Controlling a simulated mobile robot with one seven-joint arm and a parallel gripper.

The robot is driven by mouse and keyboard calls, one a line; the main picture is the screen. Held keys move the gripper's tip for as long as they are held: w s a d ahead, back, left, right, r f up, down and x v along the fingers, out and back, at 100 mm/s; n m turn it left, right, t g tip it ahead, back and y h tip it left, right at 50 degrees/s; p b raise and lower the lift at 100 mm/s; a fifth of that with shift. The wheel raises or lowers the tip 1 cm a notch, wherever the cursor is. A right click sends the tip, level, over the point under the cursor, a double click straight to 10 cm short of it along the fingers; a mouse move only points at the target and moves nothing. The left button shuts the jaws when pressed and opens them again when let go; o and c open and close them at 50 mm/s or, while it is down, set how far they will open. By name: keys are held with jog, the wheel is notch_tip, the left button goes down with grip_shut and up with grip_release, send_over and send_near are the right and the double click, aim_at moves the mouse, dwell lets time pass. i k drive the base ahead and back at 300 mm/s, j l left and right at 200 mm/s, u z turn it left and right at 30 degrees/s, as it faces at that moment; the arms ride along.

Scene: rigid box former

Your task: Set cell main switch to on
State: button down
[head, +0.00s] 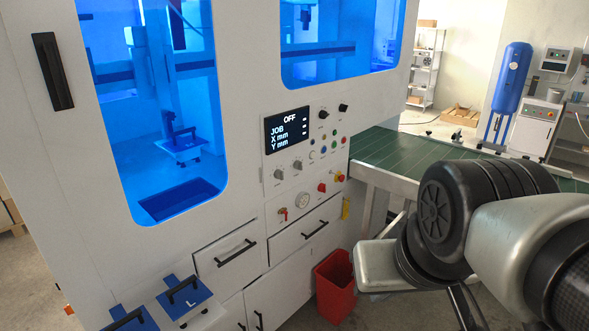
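The cell's control panel (304,160) is on the white front of the machine. Its dark display (288,130) reads OFF, with JOB, X mm and Y mm below. A red knob on a yellow base (339,176) sits at the panel's lower right, and a smaller red control (322,188) is left of it. I cannot tell for sure which one is the main switch, and their positions are too small to read. My arm reaches in from the right, well to the right of the panel. I cannot make out any gripper fingers.
A red bin (334,286) stands on the floor below the panel. A green conveyor (420,155) runs off to the right behind my arm. Drawers with black handles (237,253) are under the panel. Blue plates with handles (184,296) are at the lower left.

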aim_at(321, 188)
jog(key=i+l, duration=0.4)
jog(key=i+l+z, duration=0.1)
jog(key=i+l, duration=0.3)
jog(key=i, duration=0.25)
jog(key=i+l, duration=0.35)
jog(key=i, duration=0.2)
jog(key=i+l, duration=0.4)
jog(key=i+z, duration=0.05)
jog(key=i, duration=0.05)
